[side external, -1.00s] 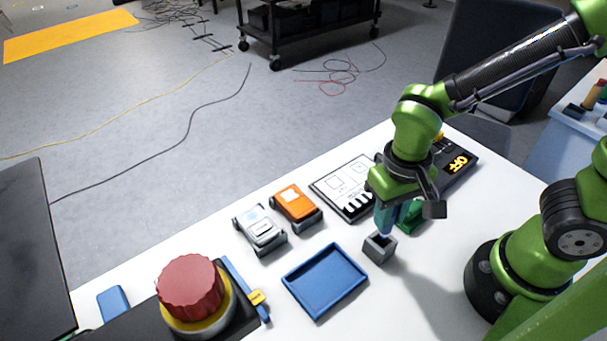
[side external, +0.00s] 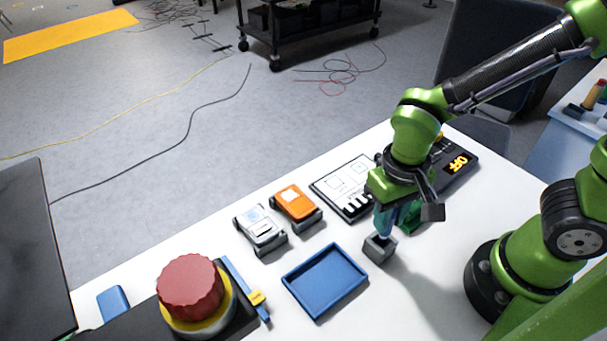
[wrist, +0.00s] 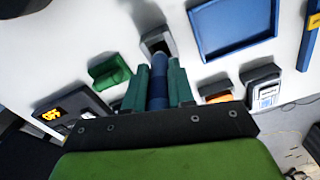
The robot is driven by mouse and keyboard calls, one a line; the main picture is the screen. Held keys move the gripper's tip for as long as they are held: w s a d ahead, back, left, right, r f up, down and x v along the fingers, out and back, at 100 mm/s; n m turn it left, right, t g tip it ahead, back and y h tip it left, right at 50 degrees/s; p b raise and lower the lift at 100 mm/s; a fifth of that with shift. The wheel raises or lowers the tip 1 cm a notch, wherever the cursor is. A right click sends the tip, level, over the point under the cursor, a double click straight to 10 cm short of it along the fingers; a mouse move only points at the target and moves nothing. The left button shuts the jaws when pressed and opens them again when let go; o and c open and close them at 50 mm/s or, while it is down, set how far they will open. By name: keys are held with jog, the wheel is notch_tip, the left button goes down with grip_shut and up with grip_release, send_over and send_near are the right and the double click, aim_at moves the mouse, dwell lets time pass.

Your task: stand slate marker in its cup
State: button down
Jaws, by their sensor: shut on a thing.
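The slate marker is a blue-grey stick (wrist: 158,80), upright between the two teal fingers of my gripper (wrist: 157,88) in the wrist view. My gripper (side external: 388,222) is shut on it in the side view. The cup is a small grey square holder (side external: 379,249) directly below the gripper, and it also shows in the wrist view (wrist: 169,42). The marker's lower end is at the cup's opening. How deep it sits inside is hidden by the cup wall.
A blue tray (side external: 325,282) lies left of the cup. A green block (wrist: 108,72) stands close beside the gripper. An orange-topped device (side external: 296,207) and a grey device (side external: 260,231) stand farther left. A black panel reading OFF (side external: 458,163) is behind.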

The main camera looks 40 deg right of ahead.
aim_at(383, 236)
jog(key=shift+f, duration=2.1)
dwell(2.7)
jog(key=c, duration=0.9)
grip_release()
